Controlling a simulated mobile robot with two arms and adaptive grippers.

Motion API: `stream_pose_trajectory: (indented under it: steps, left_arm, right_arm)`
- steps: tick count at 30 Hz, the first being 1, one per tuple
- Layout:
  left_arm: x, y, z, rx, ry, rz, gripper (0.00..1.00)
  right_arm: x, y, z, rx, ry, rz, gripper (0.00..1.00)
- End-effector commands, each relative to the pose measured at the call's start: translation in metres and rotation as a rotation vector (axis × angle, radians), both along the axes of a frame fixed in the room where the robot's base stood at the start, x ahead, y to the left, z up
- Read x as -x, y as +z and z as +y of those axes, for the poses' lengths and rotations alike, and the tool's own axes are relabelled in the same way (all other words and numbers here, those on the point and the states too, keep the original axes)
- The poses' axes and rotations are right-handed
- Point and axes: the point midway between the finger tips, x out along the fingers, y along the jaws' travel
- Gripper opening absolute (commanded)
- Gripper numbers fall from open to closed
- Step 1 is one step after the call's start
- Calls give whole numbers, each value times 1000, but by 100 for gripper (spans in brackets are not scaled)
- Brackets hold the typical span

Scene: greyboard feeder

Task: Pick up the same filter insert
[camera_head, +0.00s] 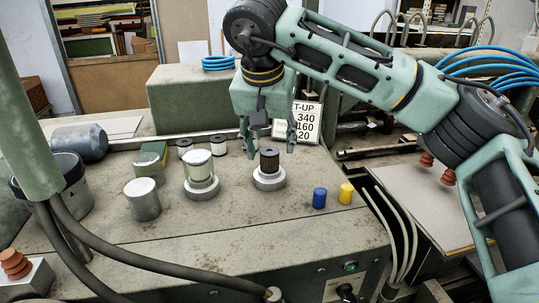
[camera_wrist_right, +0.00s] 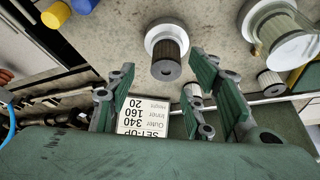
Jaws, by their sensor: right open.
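A dark, ribbed cylindrical filter insert (camera_head: 269,160) stands upright on a round pale base (camera_head: 269,180) on the machine top. It also shows in the wrist view (camera_wrist_right: 167,62), its end facing the camera. My right gripper (camera_head: 268,140) is open and empty, fingers pointing down, just above and behind the insert in the head view. In the wrist view the insert appears beyond the open fingers (camera_wrist_right: 160,82), with no visible contact. Two smaller dark inserts (camera_head: 185,147) (camera_head: 220,146) with pale ends stand farther back on the left. My left gripper is not in view.
A blue cap (camera_head: 319,198) and a yellow cap (camera_head: 346,193) stand to the right. A set-up card (camera_head: 307,122) stands behind the gripper.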

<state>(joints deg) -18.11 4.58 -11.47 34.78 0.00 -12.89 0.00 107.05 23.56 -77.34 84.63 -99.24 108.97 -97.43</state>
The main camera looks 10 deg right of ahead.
Motion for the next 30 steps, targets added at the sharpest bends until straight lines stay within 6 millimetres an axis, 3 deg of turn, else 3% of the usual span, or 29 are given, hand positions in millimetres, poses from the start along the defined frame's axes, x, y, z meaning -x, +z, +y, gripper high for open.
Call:
stream_pose_trajectory:
  steps: [5, 9, 13, 18, 30]
  left_arm:
    - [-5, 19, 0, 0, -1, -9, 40]
    - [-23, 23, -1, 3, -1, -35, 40]
    - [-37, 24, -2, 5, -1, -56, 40]
    - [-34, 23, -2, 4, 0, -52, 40]
    - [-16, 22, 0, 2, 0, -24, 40]
  right_arm:
    - [-7, -23, 1, 1, 2, 6, 48]
    - [-14, -39, -2, 0, 1, 2, 48]
    - [-15, -45, -3, 1, 1, 1, 48]
    - [-15, -45, -3, 1, 1, 1, 47]
    - [-15, -44, -3, 1, 1, 1, 12]
